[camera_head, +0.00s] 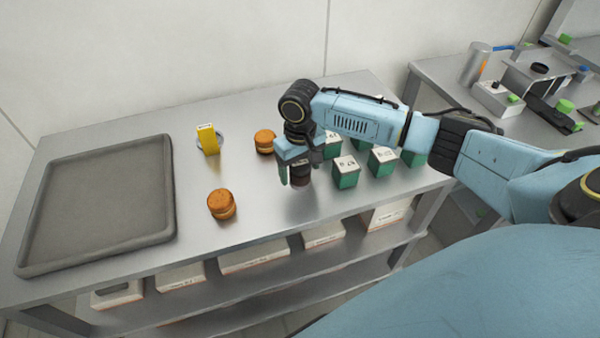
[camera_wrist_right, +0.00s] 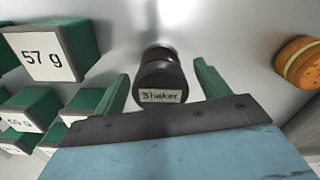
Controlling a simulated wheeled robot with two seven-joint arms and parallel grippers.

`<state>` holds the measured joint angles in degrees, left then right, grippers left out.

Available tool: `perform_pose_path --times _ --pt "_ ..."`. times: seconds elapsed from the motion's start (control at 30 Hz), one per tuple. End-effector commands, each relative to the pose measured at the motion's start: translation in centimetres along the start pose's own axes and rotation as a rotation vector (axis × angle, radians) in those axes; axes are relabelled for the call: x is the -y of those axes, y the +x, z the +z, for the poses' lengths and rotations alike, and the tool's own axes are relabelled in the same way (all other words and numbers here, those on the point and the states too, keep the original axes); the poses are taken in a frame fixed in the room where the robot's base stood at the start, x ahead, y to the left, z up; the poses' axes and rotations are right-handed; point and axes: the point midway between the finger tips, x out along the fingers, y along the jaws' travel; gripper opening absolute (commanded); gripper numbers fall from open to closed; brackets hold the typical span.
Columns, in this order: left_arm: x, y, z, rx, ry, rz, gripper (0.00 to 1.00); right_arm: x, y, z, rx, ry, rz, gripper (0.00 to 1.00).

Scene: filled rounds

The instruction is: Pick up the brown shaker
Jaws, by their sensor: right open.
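The brown shaker (camera_head: 300,177) stands on the metal table, partly hidden behind my right gripper in the head view. In the right wrist view the shaker (camera_wrist_right: 160,78) shows its dark top and a label reading "Shaker". My right gripper (camera_head: 296,172) is open, with its green fingers on either side of the shaker. In the right wrist view a gap shows between each finger of the gripper (camera_wrist_right: 163,85) and the shaker. My left gripper is not in view.
Several green boxes with weight labels (camera_head: 346,172) stand just right of the shaker. Two orange-brown round items (camera_head: 221,205) and (camera_head: 265,141) and a yellow block (camera_head: 208,139) stand to the left. A grey tray (camera_head: 168,190) lies at the far left.

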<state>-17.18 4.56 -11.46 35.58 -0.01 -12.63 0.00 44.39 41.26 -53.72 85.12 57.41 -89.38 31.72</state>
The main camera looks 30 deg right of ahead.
Motion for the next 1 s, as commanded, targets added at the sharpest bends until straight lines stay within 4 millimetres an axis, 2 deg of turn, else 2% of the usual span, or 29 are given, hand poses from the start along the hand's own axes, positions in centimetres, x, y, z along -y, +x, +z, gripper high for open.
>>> perform_pose_path --times 0.13,0.4,0.8,1.0 --pt "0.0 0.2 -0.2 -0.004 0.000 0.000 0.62 0.0 1.7 0.1 0.000 0.000 -0.001 0.75" --pt "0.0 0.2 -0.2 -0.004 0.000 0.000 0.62 0.0 1.9 0.1 -0.001 -0.001 0.000 0.75" --pt "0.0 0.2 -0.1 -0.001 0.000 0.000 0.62 0.0 1.9 0.0 -0.001 0.000 0.000 0.24" --pt "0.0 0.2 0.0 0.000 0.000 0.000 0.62 0.0 1.8 0.0 -0.002 0.000 0.000 0.24"
